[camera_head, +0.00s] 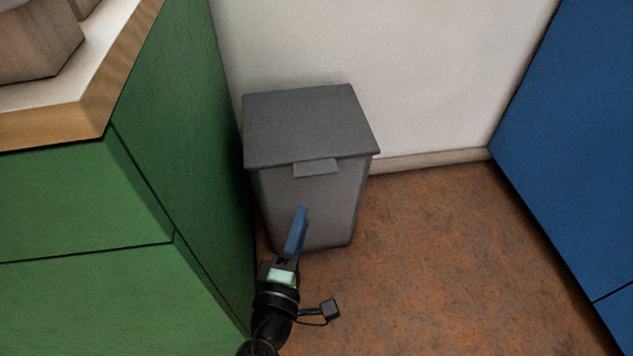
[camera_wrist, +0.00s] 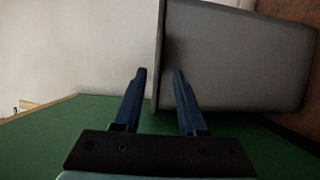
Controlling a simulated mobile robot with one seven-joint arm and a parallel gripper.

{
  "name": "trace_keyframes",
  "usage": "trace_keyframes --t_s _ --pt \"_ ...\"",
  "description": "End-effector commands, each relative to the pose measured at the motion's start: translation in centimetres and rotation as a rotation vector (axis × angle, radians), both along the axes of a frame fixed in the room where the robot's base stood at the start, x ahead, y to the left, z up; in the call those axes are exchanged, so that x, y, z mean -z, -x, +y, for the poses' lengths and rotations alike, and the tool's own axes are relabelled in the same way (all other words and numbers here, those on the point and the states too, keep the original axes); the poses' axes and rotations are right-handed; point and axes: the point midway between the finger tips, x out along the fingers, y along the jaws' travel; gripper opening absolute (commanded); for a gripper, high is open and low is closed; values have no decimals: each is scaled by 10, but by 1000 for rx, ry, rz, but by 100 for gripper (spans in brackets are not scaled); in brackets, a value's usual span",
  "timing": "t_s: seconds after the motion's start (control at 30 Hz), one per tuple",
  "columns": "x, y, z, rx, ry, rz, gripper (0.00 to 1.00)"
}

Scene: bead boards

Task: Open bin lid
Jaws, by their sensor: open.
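A grey bin (camera_head: 330,205) stands upright on the floor against the wall. Its flat, darker grey lid (camera_head: 305,122) is closed, with a small tab (camera_head: 316,168) at the front edge. My gripper (camera_head: 303,210) has blue fingers and is in front of the bin, below the tab in the picture. In the wrist view the bin body (camera_wrist: 235,60) lies sideways, with the lid edge (camera_wrist: 158,45) as a dark upright line. There my gripper (camera_wrist: 159,72) is open and empty, its fingertips on either side of that line. I cannot tell whether they touch it.
A green cabinet (camera_head: 175,150) with a wood-edged top (camera_head: 95,115) stands close on the bin's left. A blue cabinet (camera_head: 570,140) stands at the far right. The white wall (camera_head: 420,80) is behind the bin. The brown floor (camera_head: 450,260) to the right is clear.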

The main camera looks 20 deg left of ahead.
Motion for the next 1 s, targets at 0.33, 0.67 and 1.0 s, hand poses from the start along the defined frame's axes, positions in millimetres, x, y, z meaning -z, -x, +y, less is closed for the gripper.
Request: trace_keyframes --t_s 0.33,0.67,1.0 --pt "-3 -45 9 0 0 -4 41" --pt "-1 -100 20 0 -1 -3 41" --pt "-1 -125 26 0 -1 -1 41"
